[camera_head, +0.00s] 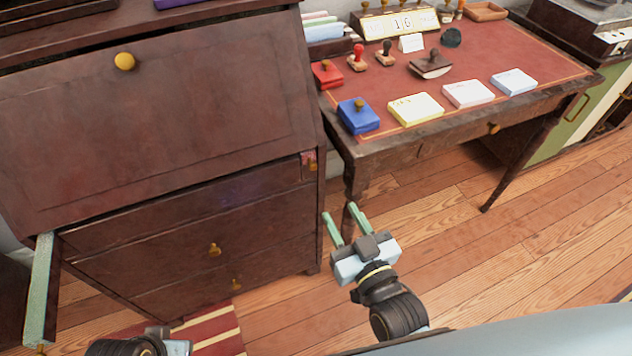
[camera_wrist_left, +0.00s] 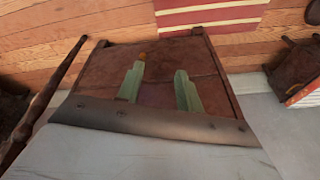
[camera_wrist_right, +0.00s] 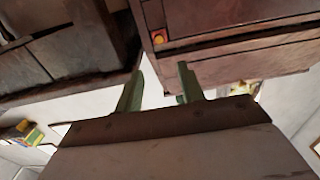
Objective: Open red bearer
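The red bearer (camera_head: 308,160) sits in the upper right front of the dark wooden cabinet. Its small end face with a brass knob looks flush with the cabinet front. In the right wrist view, the red bearer's end and knob (camera_wrist_right: 159,39) show ahead of the fingers. My right gripper (camera_head: 340,211) is open and empty, in front of and below the bearer, apart from it. My left gripper (camera_wrist_left: 160,69) is open and empty in the left wrist view; its fingers are out of the head view.
A green bearer (camera_head: 41,285) sticks out at the cabinet's left. The slanted front panel (camera_head: 150,130) is closed, with a brass knob. Drawers lie below. A desk (camera_head: 470,125) with stamps and paper pads stands close on the right. The floor (camera_head: 530,215) before it is clear.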

